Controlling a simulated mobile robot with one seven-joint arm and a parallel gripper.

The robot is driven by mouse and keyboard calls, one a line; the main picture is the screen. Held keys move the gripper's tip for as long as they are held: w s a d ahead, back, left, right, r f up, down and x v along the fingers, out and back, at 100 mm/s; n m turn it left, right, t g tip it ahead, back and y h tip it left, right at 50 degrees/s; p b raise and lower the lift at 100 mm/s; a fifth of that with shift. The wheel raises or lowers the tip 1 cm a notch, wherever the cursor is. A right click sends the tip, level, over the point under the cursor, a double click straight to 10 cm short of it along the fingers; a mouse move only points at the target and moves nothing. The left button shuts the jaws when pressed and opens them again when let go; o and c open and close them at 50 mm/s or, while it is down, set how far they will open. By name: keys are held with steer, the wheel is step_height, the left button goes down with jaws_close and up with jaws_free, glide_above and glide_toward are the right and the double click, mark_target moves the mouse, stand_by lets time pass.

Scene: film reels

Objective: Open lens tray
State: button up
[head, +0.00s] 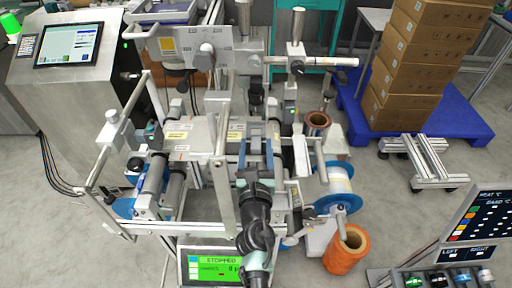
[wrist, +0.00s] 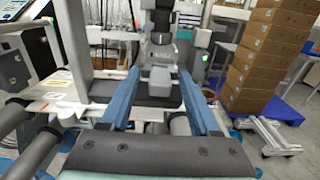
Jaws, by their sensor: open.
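A grey metal film machine with rollers (head: 205,135) fills the middle of the head view. No part is clearly marked as the lens tray, and I cannot tell which part it is. My gripper (head: 257,138) reaches over the machine's middle, with its two blue fingers pointing away from me. In the wrist view my gripper (wrist: 160,74) is open, with its fingers wide apart. A small grey block (wrist: 160,81) shows between the fingers, beyond a dark roller. I see no contact between it and the fingers. My arm hides part of the machine's front.
A green "STOPPED" display (head: 222,266) stands at the machine's front. An orange roll (head: 347,250) and a blue-rimmed reel (head: 333,186) are on the right. Stacked cartons (head: 415,60) stand on a blue pallet (head: 462,120). A touchscreen (head: 69,45) is at left. Upright frame bars flank my arm.

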steer(key=s+p, duration=0.1)
steer(key=s, duration=1.2)
